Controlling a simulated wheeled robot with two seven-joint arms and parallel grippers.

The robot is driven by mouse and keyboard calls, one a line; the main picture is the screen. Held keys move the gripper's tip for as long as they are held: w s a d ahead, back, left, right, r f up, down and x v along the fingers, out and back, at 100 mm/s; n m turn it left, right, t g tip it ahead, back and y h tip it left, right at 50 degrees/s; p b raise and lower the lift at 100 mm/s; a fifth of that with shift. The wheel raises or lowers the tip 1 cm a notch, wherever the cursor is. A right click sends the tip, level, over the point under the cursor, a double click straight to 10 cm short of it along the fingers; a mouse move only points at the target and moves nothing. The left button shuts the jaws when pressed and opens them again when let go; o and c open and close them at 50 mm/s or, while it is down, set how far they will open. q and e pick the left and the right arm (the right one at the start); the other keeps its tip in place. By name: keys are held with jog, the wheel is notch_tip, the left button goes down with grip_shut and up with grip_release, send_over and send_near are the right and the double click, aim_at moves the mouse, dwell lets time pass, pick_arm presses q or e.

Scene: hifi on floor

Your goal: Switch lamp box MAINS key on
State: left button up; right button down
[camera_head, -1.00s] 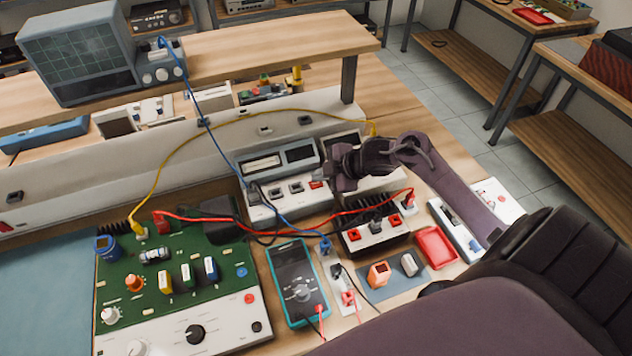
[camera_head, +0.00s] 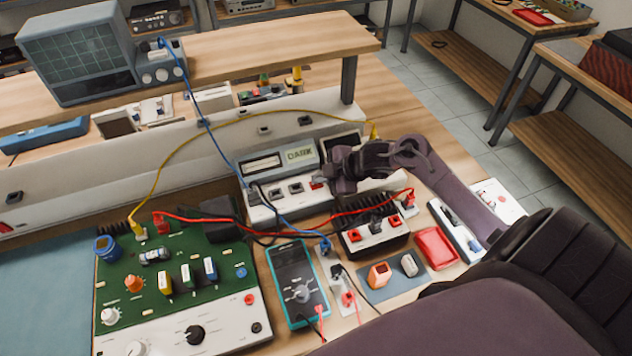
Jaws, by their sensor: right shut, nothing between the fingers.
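The lamp box (camera_head: 287,204) is a pale instrument at the back of the bench. It has a meter window and a display (camera_head: 300,155) that is lit and reads "DARK". Several keys sit on its sloping front, and the rightmost one is a red key (camera_head: 317,184), partly covered by my fingers. I cannot read the key labels or tell their positions. My right gripper (camera_head: 331,180) is shut and empty, its tips at or just right of the red key; contact is unclear. My left gripper is not in view.
A green circuit board (camera_head: 195,290) lies at front left. A teal-edged multimeter (camera_head: 299,285), a black finned unit with red sockets (camera_head: 368,237) and a red tray (camera_head: 436,248) stand in front. Blue, yellow and red leads cross nearby. An oscilloscope (camera_head: 90,50) sits on the shelf above.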

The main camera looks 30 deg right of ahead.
aim_at(320, 185)
jog(key=shift+r+p, duration=0.3)
jog(key=shift+r, duration=0.05)
notch_tip(320, 185, up, 6)
jog(key=p, duration=0.5)
jog(key=shift+p, duration=0.4)
